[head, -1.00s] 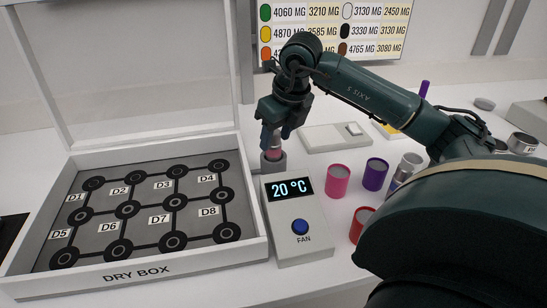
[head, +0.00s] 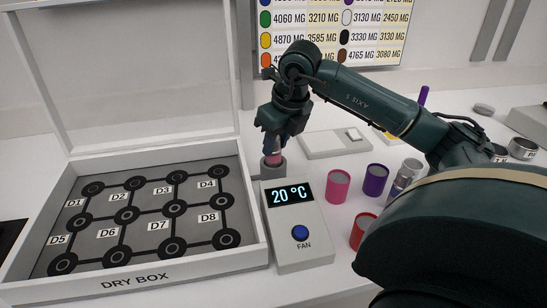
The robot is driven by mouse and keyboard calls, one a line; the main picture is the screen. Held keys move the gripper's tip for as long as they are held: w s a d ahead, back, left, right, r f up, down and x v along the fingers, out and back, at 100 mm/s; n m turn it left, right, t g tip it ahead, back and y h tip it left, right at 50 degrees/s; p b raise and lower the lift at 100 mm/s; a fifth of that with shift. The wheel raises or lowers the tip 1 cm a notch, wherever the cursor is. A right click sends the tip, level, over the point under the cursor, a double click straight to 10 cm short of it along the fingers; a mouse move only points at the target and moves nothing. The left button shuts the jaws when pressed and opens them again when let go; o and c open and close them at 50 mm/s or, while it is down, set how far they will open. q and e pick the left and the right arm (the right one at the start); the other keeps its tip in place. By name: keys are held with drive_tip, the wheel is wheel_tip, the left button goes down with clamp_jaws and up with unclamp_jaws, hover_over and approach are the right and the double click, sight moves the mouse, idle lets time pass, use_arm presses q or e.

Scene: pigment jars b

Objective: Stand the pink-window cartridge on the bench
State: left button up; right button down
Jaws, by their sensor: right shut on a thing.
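My right gripper (head: 274,146) points down and is shut on the pink-window cartridge (head: 273,159), whose pink part shows just under the fingers. The fingers cover its upper part. Directly below is a short grey cylindrical holder (head: 272,172) on the bench (head: 340,236), behind the fan unit. The cartridge's lower end is at the holder's mouth; I cannot tell whether it sits inside or just above it. My left gripper is not in view.
The open dry box (head: 140,279) with empty round seats fills the left. The fan unit (head: 300,250) reads 20 °C. A pink jar (head: 338,187), a purple jar (head: 375,180) and a red jar (head: 362,230) stand to the right. A white scale-like device (head: 335,143) lies behind.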

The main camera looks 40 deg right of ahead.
drive_tip(key=c, duration=1.7)
unclamp_jaws()
clamp_jaws()
drive_tip(key=shift+r+p, duration=0.7)
drive_tip(key=shift+r, duration=0.15)
drive_tip(key=shift+r+p, duration=2.7)
drive_tip(key=shift+r, duration=0.55)
